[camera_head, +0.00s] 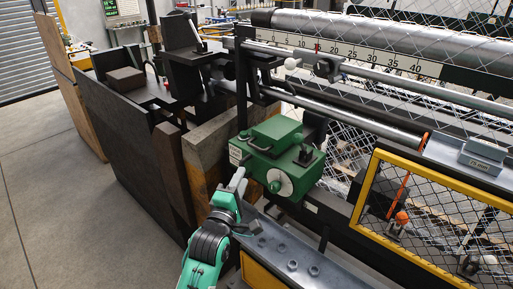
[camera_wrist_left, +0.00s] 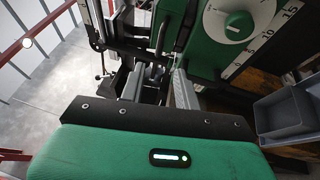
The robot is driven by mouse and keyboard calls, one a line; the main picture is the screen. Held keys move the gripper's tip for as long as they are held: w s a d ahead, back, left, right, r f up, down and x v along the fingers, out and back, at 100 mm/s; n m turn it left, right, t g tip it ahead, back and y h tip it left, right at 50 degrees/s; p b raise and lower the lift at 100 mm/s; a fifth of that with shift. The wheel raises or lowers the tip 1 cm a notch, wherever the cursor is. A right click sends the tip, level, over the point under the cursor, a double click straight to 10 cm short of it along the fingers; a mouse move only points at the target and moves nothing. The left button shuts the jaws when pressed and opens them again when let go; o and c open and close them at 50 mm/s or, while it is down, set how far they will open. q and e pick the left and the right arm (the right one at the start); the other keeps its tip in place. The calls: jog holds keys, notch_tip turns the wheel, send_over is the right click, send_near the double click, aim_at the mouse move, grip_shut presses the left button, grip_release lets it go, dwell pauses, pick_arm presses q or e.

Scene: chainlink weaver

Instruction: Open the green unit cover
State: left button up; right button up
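The green unit (camera_head: 262,168) is a boxy green machine housing in the middle of the head view. Its cover (camera_head: 277,133) is the raised green block on top and looks closed. A pale round dial (camera_head: 280,182) sits on the front; the dial also shows in the left wrist view (camera_wrist_left: 238,22) beside a numbered scale. My left gripper (camera_head: 239,176) is just in front of the unit's lower left side. In the left wrist view its two grey fingers (camera_wrist_left: 158,88) are apart with nothing clearly held between them. Whether they touch the unit cannot be told. My right gripper is not in view.
A yellow-framed mesh guard (camera_head: 432,158) stands at the right. Long metal rollers and a ruler strip (camera_head: 345,56) run behind the unit. A wooden block (camera_head: 212,140) and dark panels stand at the left. The concrete floor (camera_head: 75,215) is clear. Grey bins (camera_wrist_left: 283,112) are at the right in the wrist view.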

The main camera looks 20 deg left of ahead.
aim_at(256, 146)
pick_arm(q)
jog(key=w+p, duration=0.1)
jog(key=w, duration=0.3)
jog(key=w+r+p, duration=0.1)
jog(key=w+p, duration=0.1)
jog(key=w, duration=0.2)
jog(key=w+r+p, duration=0.1)
jog(key=w, duration=0.3)
jog(key=shift+a+r+p, duration=0.1)
jog(key=shift+a+p, duration=0.2)
jog(key=shift+p, duration=0.05)
jog(key=shift+w, duration=0.8)
grip_shut()
